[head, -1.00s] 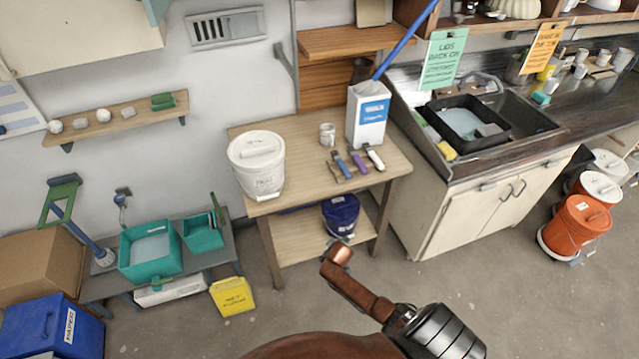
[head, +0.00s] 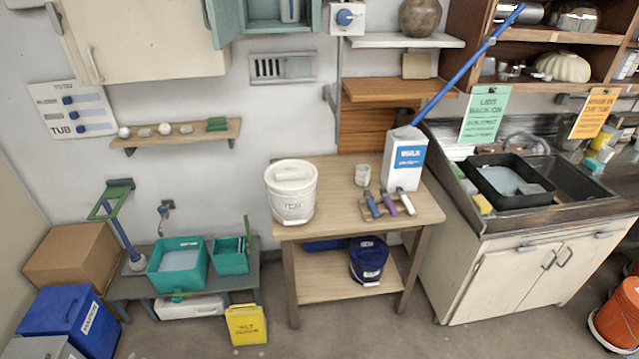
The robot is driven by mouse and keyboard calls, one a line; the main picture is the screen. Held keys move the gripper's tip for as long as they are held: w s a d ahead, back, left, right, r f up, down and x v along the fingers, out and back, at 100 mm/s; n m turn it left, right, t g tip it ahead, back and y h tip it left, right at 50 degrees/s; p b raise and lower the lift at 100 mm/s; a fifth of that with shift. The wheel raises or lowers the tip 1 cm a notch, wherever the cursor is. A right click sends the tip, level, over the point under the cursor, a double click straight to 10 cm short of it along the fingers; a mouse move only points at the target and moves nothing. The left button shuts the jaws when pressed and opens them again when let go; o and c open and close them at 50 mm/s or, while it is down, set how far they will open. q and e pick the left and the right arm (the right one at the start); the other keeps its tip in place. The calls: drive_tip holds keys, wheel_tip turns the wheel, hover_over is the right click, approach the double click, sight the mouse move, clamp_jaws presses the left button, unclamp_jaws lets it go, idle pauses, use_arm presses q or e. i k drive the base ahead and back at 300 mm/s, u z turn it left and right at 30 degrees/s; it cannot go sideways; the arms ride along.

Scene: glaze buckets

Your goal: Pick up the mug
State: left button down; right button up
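A small whitish mug (head: 362,175) stands upright on the wooden table (head: 335,225), toward the back middle. It is between a white lidded bucket (head: 291,194) on its left and a white WAX carton (head: 404,160) on its right. Several tools with coloured handles (head: 388,205) lie just in front of it. More light-coloured cups (head: 606,152) appear at the far right by the sink, small and partly cut off. Neither of my grippers shows in the head view.
A blue pole leans up from the carton toward the shelves. A blue bucket (head: 369,260) sits on the table's lower shelf. A sink counter (head: 545,215) stands right, teal tubs (head: 178,266) and a yellow container (head: 246,324) left. Floor in front of the table is clear.

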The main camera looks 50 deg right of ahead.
sight(362, 170)
drive_tip(key=u, duration=0.45)
drive_tip(key=i, duration=0.45)
drive_tip(key=z, duration=0.8)
drive_tip(key=i, duration=1.6)
drive_tip(key=z, duration=1.8)
drive_tip(key=i, duration=0.6)
drive_tip(key=z, duration=0.7)
